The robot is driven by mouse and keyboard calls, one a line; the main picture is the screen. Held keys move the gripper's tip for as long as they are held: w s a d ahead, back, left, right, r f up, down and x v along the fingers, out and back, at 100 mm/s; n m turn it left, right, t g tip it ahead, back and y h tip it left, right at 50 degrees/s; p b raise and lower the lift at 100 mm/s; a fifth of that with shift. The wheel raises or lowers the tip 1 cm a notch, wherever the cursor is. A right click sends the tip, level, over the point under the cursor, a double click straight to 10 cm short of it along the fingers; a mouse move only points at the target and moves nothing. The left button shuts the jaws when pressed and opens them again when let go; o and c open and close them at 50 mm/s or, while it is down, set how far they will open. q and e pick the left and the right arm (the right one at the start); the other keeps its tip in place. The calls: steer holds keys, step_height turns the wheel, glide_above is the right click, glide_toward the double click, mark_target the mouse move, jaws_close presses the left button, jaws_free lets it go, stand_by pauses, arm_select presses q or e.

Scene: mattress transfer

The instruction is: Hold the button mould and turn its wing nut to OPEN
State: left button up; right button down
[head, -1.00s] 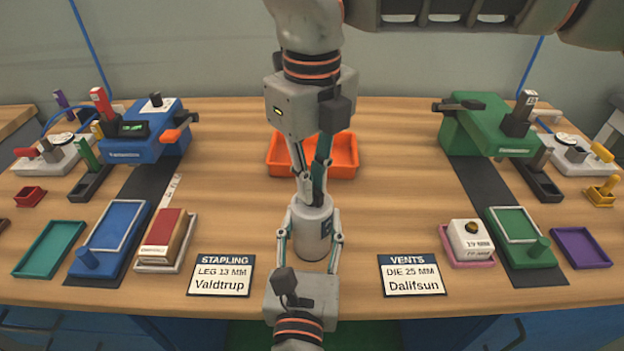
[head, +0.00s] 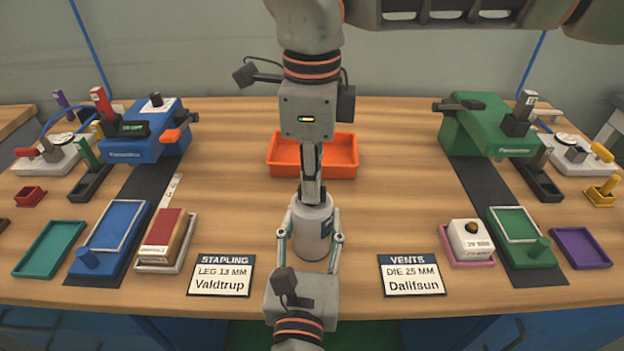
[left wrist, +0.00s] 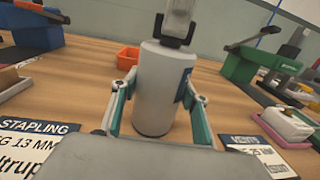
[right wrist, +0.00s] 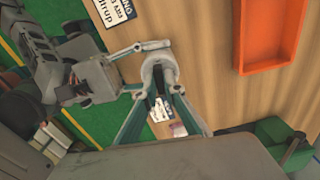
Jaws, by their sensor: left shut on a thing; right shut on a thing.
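The button mould (head: 313,230) is a pale grey upright cylinder with a dark label, standing on the bench in front of the orange tray. It also shows in the left wrist view (left wrist: 158,90) and the right wrist view (right wrist: 158,66). My left gripper (head: 311,238), at the near side, is shut around the mould's body, one finger on each side. My right gripper (head: 311,194) points straight down and is shut on the wing nut at the mould's top. Its fingers hide the wing nut, and I cannot read any OPEN mark.
The orange tray (head: 340,156) lies behind. The STAPLING card (head: 222,275) and VENTS card (head: 410,275) flank the mould. A blue press (head: 160,130) stands left and a green one (head: 485,130) right. Bare wood lies on both sides of the mould.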

arm_select(q)
steer(key=shift+r, duration=0.1)
stand_by(0.3)
arm_select(e)
steer(key=c, duration=2.1)
jaws_free()
steer(key=shift+c, duration=0.2)
step_height(320, 180, up, 12)
arm_select(q)
steer(key=o, duration=1.8)
steer(key=shift+c, duration=0.2)
